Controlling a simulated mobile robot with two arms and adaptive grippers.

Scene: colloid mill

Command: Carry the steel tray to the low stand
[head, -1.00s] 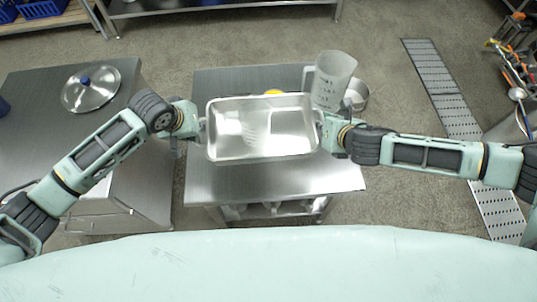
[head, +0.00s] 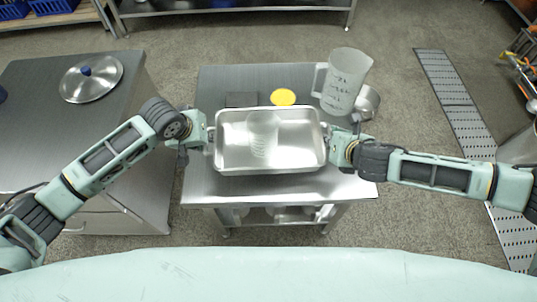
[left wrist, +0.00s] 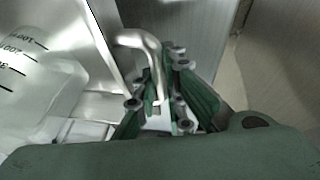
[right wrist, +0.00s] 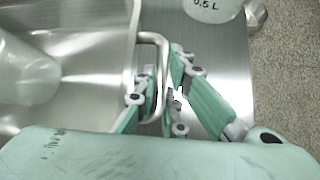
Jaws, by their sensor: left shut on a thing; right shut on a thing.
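The steel tray (head: 227,165) is a shallow rectangular pan, roughly level, over the steel stand (head: 350,190) in the middle. My left gripper (head: 209,136) is shut on the tray's left handle (left wrist: 148,45). My right gripper (head: 331,141) is shut on the right handle (right wrist: 158,50). Both handles are bent metal loops between the fingers. I cannot tell whether the tray touches the stand top. The stand looks low, with a shelf below.
A measuring jug (head: 343,80), a small steel pot (head: 368,102), a yellow disc (head: 283,97) and a dark square plate (head: 241,100) are on the stand behind the tray. A steel cabinet (head: 40,120) with a lid (head: 91,79) stands at left. Floor grating (head: 445,90) runs at right.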

